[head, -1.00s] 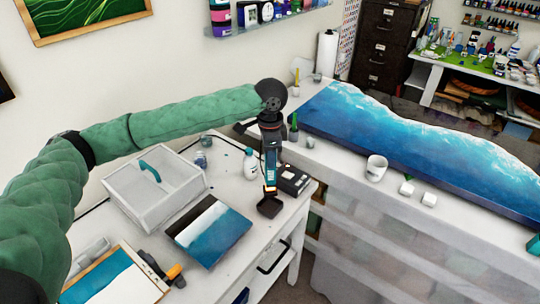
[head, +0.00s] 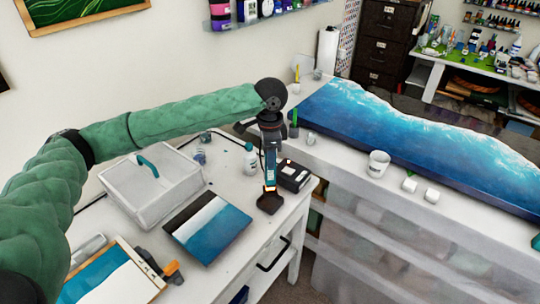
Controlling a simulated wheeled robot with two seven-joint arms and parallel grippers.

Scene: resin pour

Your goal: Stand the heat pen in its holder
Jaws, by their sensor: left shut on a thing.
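My left gripper (head: 270,150) points down over the front right part of the white worktable. It is shut on the heat pen (head: 270,170), a slim teal and dark tool held roughly upright with an orange band near its lower end. The gripper hides the pen's upper part. A small black square holder (head: 270,204) sits on the table near the right edge, at the pen's lower end. I cannot tell whether the pen is in the holder, touching it or just above it. My right gripper is not in view.
A black box (head: 293,175) is close right of the pen, a white bottle (head: 249,160) close left. A blue painted panel (head: 208,228) and a lidded white box (head: 152,185) lie left. The large blue resin slab (head: 400,135) lies beyond on another table.

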